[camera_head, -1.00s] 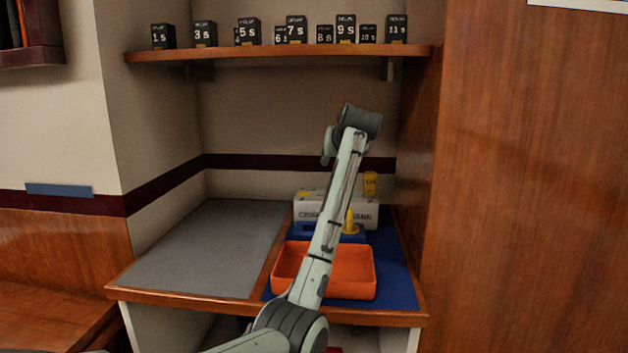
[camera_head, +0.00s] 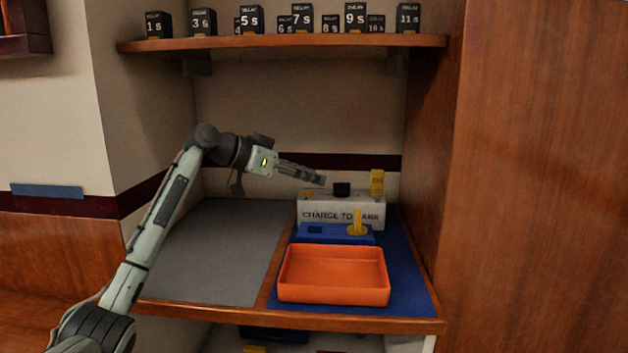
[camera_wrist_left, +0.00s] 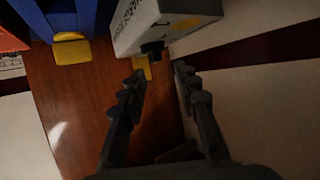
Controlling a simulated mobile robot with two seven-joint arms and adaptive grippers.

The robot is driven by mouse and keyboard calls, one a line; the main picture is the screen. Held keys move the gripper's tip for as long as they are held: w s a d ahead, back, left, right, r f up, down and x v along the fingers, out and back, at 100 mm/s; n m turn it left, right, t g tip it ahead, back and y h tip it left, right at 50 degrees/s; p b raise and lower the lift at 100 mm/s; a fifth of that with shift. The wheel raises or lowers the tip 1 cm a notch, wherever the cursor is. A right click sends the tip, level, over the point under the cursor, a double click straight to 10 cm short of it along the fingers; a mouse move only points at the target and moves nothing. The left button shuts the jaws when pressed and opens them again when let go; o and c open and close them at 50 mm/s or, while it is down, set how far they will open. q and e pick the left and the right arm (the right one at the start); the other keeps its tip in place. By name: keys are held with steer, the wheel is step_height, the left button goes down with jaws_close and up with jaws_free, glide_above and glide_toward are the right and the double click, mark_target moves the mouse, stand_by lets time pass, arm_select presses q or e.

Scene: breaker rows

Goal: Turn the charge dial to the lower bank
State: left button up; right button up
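The charge dial is a white box (camera_head: 341,212) with "CHARGE TO" lettering, at the back of the right half of the counter. A black knob (camera_head: 342,189) stands on its top, and a yellow tab (camera_head: 377,181) rises at its right end. In the left wrist view the white box (camera_wrist_left: 170,24) is at the top, with a black part (camera_wrist_left: 152,50) and a yellow part (camera_wrist_left: 142,68) at its end. My left gripper (camera_head: 322,180) points right, just left of the knob and apart from it. Its fingers (camera_wrist_left: 159,75) are spread and empty. My right gripper is out of view.
A blue unit (camera_head: 322,235) with a yellow lever (camera_head: 357,224) stands before the white box. An orange tray (camera_head: 333,297) is in front on the blue mat (camera_head: 412,285). A shelf (camera_head: 280,42) of delay blocks hangs above. The grey mat (camera_head: 215,250) is clear.

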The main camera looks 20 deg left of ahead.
mark_target(336, 184)
arm_select(q)
steer(key=shift+w+d+f+h+p, duration=0.2)
steer(key=shift+w+d, duration=0.15)
steer(key=shift+d, duration=0.2)
steer(key=shift+w+d+f+h+p, duration=0.1)
steer(key=shift+w+d+h, duration=0.1)
steer(key=shift+w+d, duration=0.25)
steer(key=x, duration=0.3)
steer(key=shift+w+d+f, duration=0.1)
steer(key=shift+w+d, duration=0.05)
steer(key=shift+d, duration=0.1)
steer(key=shift+w+d+f+p, duration=0.25)
steer(key=shift+w+d+p, duration=0.05)
steer(key=shift+w, duration=0.05)
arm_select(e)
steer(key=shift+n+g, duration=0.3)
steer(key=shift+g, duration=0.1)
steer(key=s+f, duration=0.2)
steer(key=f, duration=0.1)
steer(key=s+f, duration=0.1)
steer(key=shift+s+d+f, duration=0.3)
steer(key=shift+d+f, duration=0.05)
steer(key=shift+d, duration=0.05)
